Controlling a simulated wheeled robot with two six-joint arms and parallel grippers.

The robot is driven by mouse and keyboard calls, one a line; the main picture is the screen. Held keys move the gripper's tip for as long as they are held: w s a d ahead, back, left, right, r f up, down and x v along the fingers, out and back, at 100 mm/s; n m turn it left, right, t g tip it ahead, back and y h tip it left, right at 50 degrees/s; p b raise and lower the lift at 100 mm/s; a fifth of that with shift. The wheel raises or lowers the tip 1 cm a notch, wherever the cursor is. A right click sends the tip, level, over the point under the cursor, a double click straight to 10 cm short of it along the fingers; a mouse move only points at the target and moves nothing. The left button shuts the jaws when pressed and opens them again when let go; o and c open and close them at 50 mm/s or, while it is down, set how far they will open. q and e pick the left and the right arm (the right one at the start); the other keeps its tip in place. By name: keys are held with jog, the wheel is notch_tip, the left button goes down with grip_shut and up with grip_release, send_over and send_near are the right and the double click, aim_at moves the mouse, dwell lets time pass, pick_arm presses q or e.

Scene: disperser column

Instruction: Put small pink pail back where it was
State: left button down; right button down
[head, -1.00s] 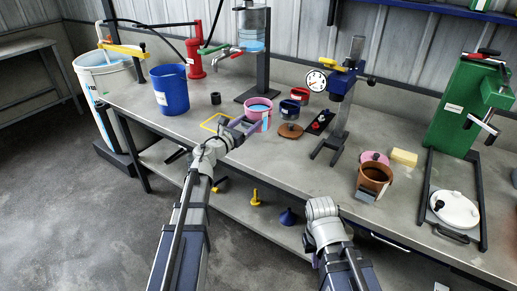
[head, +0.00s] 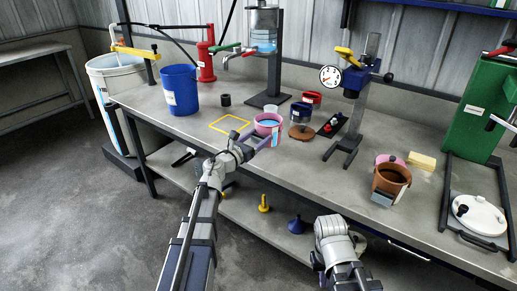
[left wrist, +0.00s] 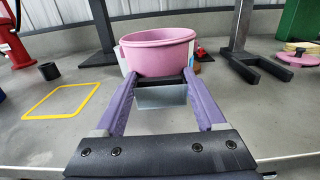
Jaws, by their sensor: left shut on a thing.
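The small pink pail (head: 266,128) holds blue liquid and is upright over the bench, right of a yellow square outline (head: 217,130). In the left wrist view the pail (left wrist: 158,55) is straight ahead of the fingers. My left gripper (head: 262,146) is shut on the pail's grey grip block (left wrist: 162,97), seen between its purple fingers. I cannot tell whether the pail's bottom touches the bench. My right arm shows at the bottom of the head view; its fingers are hidden.
A white cup (head: 271,107) stands just behind the pail, and a dark blue pot (head: 299,112) and a brown disc (head: 300,132) are to its right. The dispenser column (head: 274,60) rises behind. The yellow outline is empty, with a black cup (head: 225,100) beyond it.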

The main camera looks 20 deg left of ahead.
pick_arm(q)
jog(key=shift+f+b, duration=1.3)
jog(key=shift+f, duration=0.35)
jog(key=shift+f, duration=0.15)
grip_release()
jog(key=shift+r, duration=0.3)
jog(key=v, duration=1.2)
